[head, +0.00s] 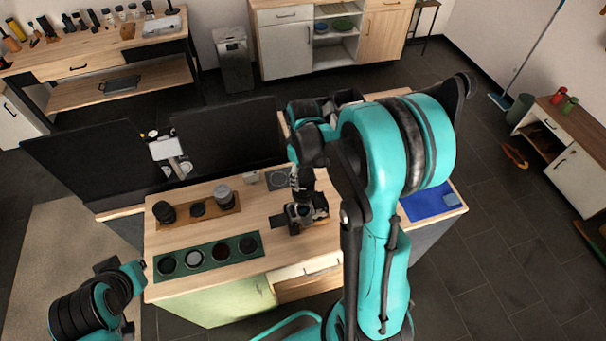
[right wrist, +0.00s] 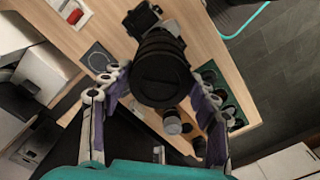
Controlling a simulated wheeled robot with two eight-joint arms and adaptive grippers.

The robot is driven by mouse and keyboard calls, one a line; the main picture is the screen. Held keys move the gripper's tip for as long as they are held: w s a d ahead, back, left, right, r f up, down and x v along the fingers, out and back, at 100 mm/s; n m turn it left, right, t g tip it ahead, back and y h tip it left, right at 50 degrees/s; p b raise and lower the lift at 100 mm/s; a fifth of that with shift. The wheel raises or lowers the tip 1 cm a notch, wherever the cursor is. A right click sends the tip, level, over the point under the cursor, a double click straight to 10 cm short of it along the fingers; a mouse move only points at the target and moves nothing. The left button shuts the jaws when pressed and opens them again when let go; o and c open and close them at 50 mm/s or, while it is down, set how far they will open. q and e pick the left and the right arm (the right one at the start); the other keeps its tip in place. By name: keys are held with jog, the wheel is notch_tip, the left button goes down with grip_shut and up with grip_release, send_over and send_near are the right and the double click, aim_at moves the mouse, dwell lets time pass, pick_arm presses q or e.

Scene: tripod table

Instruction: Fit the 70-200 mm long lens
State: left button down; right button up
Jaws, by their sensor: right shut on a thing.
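My right gripper (right wrist: 157,90) has its two fingers on either side of a thick black long lens (right wrist: 160,62) and is shut on it. In the head view the lens (head: 302,181) stands roughly upright just above the dark camera (head: 303,214), which sits on the wooden table. The camera also shows beyond the lens in the right wrist view (right wrist: 143,19). Whether lens and camera touch is hard to tell. The right fingers are mostly hidden by my arm in the head view. My left gripper (head: 133,268) is by the table's left front corner, away from the camera; its jaws are unclear.
A brown tray (head: 232,216) holds several lenses at the table's back left. A green tray (head: 178,252) with several round items lies in front of it. A blue mat (head: 420,207) lies at the right end. Dark panels (head: 225,140) stand along the back.

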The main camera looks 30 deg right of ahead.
jog(key=shift+f+b, duration=2.85)
jog(key=shift+f, duration=0.25)
jog(key=shift+f+b, duration=0.2)
jog(key=shift+b, duration=0.2)
jog(key=shift+f+b, duration=0.45)
jog(key=shift+b, duration=0.05)
dwell(0.8)
jog(key=shift+m, duration=1.3)
jog(key=shift+m+b, duration=0.45)
jog(key=shift+m, duration=0.75)
jog(key=shift+f, duration=0.1)
